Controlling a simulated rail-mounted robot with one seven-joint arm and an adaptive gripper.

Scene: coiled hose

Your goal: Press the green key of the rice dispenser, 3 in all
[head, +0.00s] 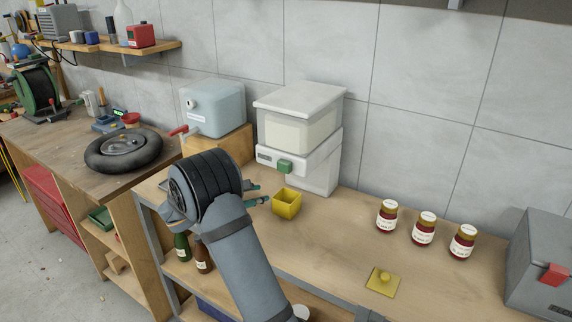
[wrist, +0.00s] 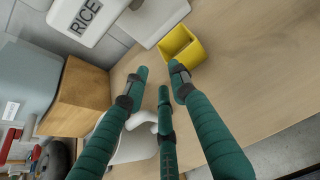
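The rice dispenser (head: 311,154) is a white box with a lid and a clear grain window, standing at the back of the bench against the wall. Its green key (head: 285,167) sticks out low on the front. In the wrist view part of the dispenser shows with the word RICE (wrist: 88,14); the key cannot be made out there. A yellow square cup (head: 287,204) stands before the dispenser, also in the wrist view (wrist: 182,46). My gripper (wrist: 160,83) has green fingers spread apart with nothing between them. In the head view it is mostly hidden behind my wrist, left of the cup.
A pale blue water container (head: 213,108) with a red tap stands on a wooden block left of the dispenser. Several jars (head: 424,228), a yellow knobbed lid (head: 382,281) and a grey toolbox (head: 540,265) are to the right. A white item (wrist: 137,146) lies partly behind my fingers.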

